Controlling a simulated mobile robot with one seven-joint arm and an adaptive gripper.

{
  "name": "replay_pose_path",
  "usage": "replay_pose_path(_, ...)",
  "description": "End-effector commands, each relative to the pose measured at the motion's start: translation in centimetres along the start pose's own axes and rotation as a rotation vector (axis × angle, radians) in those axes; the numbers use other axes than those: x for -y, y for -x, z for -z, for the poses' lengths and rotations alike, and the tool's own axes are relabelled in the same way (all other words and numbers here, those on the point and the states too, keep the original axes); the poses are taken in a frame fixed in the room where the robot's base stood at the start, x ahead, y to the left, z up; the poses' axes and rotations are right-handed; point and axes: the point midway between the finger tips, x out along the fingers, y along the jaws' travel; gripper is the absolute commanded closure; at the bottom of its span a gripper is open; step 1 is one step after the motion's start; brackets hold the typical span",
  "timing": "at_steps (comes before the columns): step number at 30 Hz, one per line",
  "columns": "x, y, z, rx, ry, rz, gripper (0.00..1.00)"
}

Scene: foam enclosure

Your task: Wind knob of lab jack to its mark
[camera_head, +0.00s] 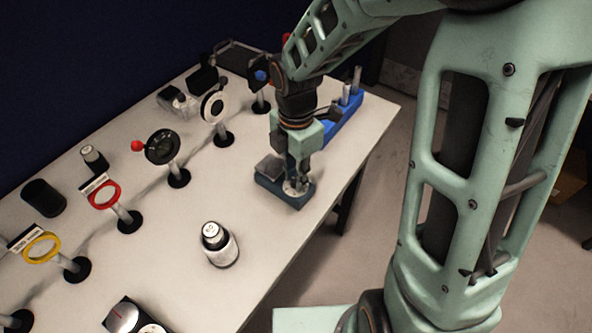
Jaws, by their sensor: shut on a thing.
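A low dark-blue block (288,196), which looks like the lab jack, sits near the table's right front edge. A pale round dial or plate (293,188) shows on its top. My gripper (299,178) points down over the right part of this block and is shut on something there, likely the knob. The fingers hide most of the knob, and its mark cannot be made out. A dark flat plate (270,166) stands just left of the fingers.
A row of post-mounted optics, including a black wheel (161,147), a red ring (104,195) and a yellow ring (42,249), runs along the table. A silver cylinder (219,246) stands in front. A bright-blue rack (347,112) is behind my gripper. Bare tabletop lies left of the block.

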Motion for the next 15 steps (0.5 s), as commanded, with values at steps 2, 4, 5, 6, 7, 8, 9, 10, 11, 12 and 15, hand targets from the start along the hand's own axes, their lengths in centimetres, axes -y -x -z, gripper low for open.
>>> replay_pose_path(2,0.02,0.14,-0.01,0.0,0.023,0.001,1.0)
replay_pose_path(4,0.0,0.11,-0.01,0.0,0.04,0.0,1.0)
replay_pose_path(5,-0.01,0.09,-0.01,0.0,0.045,0.0,1.0)
replay_pose_path(6,-0.01,0.08,-0.01,0.0,0.05,0.0,1.0)
replay_pose_path(7,-0.02,0.07,-0.01,0.0,0.054,-0.001,1.0)
replay_pose_path(8,-0.02,0.05,-0.01,0.0,0.056,-0.001,1.0)
replay_pose_path(9,-0.02,0.04,-0.01,0.0,0.059,-0.001,1.0)
replay_pose_path(10,-0.03,0.03,-0.02,0.0,0.061,-0.001,1.0)
replay_pose_path(11,-0.03,0.03,-0.01,0.0,0.062,-0.001,1.0)
replay_pose_path(12,-0.03,0.02,-0.01,0.0,0.063,-0.001,1.0)
replay_pose_path(15,-0.03,0.01,-0.02,0.0,0.063,-0.001,1.0)
